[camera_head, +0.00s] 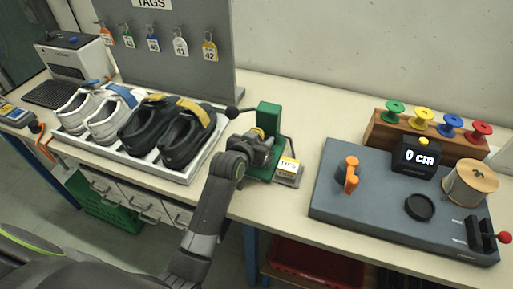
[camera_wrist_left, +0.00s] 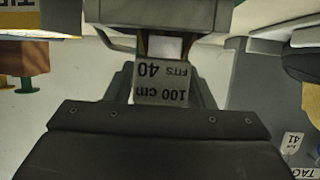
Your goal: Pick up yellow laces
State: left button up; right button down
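My left gripper (camera_head: 258,146) is beside a green stand on the bench, right of the shoes. A small yellow piece (camera_head: 257,133), possibly the yellow laces, shows at the gripper, partly hidden by it. In the left wrist view, a grey label (camera_wrist_left: 163,83) reading "100 cm FITS 40" upside down lies between the dark gripper parts, with yellowish-brown edges just beyond it. I cannot tell whether the fingers touch it. A yellow spool (camera_head: 422,118) sits on the wooden rack at the right. My right gripper is not in view.
The green stand (camera_head: 269,118) and a small labelled block (camera_head: 288,170) are close to the gripper. A shoe tray (camera_head: 196,169) lies to the left, below a grey tag board (camera_head: 185,72). A grey work plate (camera_head: 375,205) lies to the right, its display reading 0 cm.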

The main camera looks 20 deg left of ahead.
pick_arm(q)
jog(key=c, duration=0.6)
jog(key=shift+o, duration=0.2)
jog(key=shift+r, duration=0.1)
jog(key=shift+r, duration=0.55)
notch_tip(320, 180, up, 2)
jog(key=shift+r+b, duration=0.2)
jog(key=shift+b, duration=0.1)
jog(key=s+b, duration=0.1)
jog(key=s, duration=0.5)
jog(key=s+a+b, duration=0.1)
jog(key=s, duration=0.5)
jog(key=s+a+b, duration=0.1)
jog(key=s, duration=0.5)
jog(key=shift+a+f, duration=0.1)
jog(key=shift+a, duration=0.05)
